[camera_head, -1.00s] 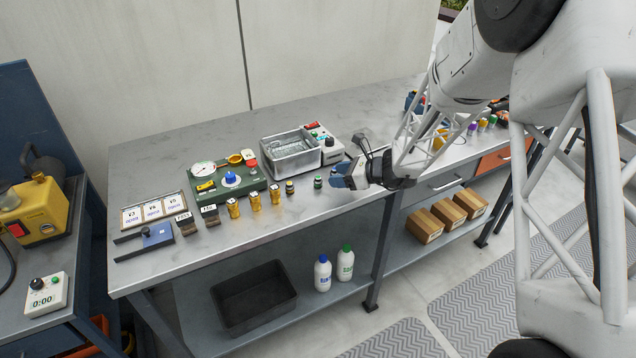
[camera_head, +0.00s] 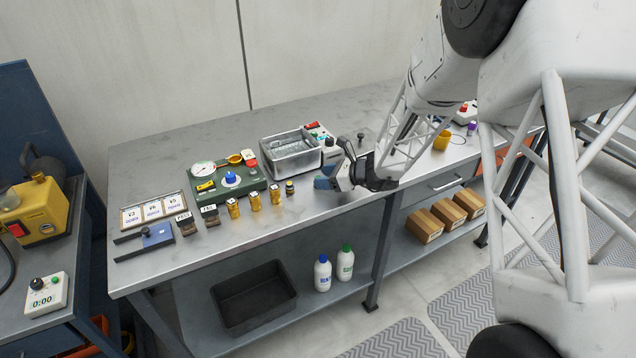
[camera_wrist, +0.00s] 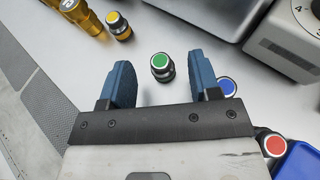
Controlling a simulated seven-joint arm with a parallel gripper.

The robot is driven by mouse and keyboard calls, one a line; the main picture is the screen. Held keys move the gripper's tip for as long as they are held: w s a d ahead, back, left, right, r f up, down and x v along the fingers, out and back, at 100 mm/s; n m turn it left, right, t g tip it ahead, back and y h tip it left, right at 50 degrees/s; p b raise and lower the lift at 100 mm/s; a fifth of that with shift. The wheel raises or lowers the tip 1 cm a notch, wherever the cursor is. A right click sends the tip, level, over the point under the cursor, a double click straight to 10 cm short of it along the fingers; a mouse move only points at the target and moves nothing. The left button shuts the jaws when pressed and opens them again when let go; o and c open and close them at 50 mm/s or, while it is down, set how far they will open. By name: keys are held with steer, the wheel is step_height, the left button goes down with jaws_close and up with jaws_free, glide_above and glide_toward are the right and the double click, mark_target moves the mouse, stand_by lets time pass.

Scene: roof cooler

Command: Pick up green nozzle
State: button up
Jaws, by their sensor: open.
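The green nozzle (camera_wrist: 162,66) is a short dark cylinder with a bright green top. It stands upright on the bench in the wrist view, a little beyond and between the fingertips. My gripper (camera_wrist: 160,80) is open, with one blue finger to either side of the nozzle's line, and it holds nothing. In the head view my gripper (camera_head: 324,178) is low over the front part of the bench, and it hides the green nozzle there.
A yellow-topped nozzle (camera_wrist: 118,24) stands left of the green one, and a blue-topped one (camera_wrist: 227,87) stands close outside the right finger. A red-topped piece (camera_wrist: 275,145) is at lower right. A metal basin (camera_head: 291,153) and a grey-white device (camera_wrist: 290,38) stand behind.

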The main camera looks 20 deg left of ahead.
steer(key=shift+x, duration=1.3)
steer(key=c, duration=1)
steer(key=shift+r, duration=0.15)
steer(key=shift+r, duration=0.75)
steer(key=shift+d+r, duration=0.1)
steer(key=shift+r, duration=0.85)
steer(key=s+d+r, duration=0.1)
steer(key=s+d, duration=0.7)
steer(key=s, duration=0.5)
steer(key=shift+s+r, duration=0.15)
steer(key=shift+s, duration=0.2)
